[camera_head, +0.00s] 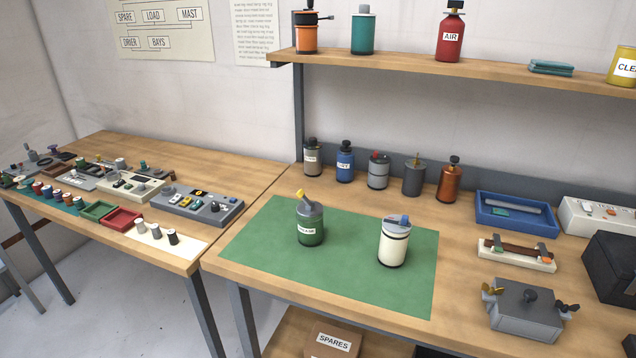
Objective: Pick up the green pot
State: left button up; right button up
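The green pot (310,226) stands upright on the green mat (270,253), left of the mat's middle. It has a grey lid with a yellow part sticking up and a white label too small to read surely. A cream pot (393,244) with a dark band and a blue part on its grey lid stands on the same mat to its right, apart from it. Neither of my grippers shows in the head view.
Several small pots, including a blue one (345,163) and a copper one (449,182), line the bench's back. A blue tray (515,214) and a grey box (524,308) stand right. The shelf (480,72) hangs above. The mat's front is clear.

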aim_at(309, 219)
jog(key=i+j+u, duration=0.25)
jog(key=i+j, duration=0.2)
jog(key=i+j+u, duration=0.2)
jog(key=i+j, duration=0.15)
jog(key=i, duration=0.3)
